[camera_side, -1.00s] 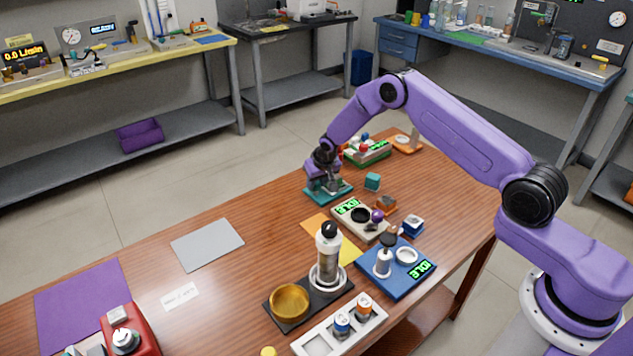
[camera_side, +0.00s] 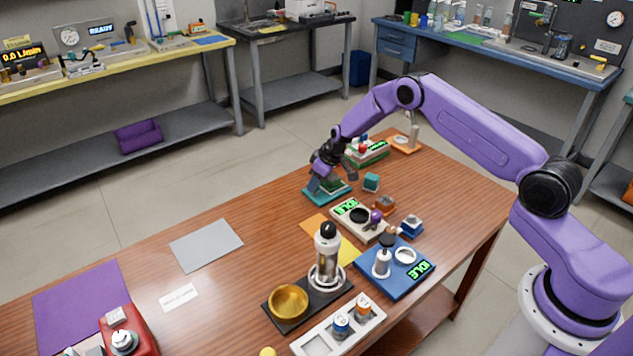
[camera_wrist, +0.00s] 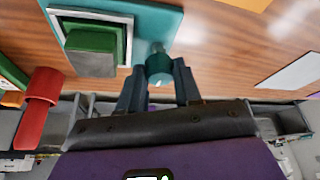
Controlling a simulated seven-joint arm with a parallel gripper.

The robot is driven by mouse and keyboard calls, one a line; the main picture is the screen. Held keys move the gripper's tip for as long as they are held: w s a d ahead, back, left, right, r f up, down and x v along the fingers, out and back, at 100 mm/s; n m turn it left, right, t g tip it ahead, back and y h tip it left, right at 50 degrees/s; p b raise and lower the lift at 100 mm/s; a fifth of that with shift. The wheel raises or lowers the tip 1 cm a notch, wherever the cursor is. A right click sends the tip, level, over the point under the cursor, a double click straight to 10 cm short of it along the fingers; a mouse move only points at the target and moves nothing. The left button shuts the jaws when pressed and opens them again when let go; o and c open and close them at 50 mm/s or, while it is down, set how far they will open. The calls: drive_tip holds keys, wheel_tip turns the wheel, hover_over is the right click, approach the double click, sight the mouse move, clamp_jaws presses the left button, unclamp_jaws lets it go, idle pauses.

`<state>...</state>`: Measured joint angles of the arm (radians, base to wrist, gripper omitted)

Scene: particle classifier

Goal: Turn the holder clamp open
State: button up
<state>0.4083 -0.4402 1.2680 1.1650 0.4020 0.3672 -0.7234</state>
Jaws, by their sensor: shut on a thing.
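The teal holder (camera_side: 318,199) sits at the far side of the wooden table. In the wrist view, its teal base (camera_wrist: 158,18) carries a green block (camera_wrist: 92,50) inside a pale square frame. A short teal round knob (camera_wrist: 158,66), apparently the holder clamp, stands at the edge of the base. My gripper (camera_wrist: 159,76) is shut on this knob, one dark finger on each side. In the side view, my gripper (camera_side: 315,183) is tilted and low over the holder's left part. The fingertips and knob are too small to make out there.
A red cylinder (camera_wrist: 40,90) shows in the wrist view. The table's far edge is close.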

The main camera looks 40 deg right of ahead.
drive_tip(key=shift+n, duration=0.5)
drive_tip(key=o, duration=1)
drive_tip(key=shift+o, duration=0.2)
drive_tip(key=v, duration=1.7)
drive_tip(key=shift+d+r, duration=0.2)
drive_tip(key=shift+d, duration=0.1)
drive_tip(key=shift+w, duration=0.1)
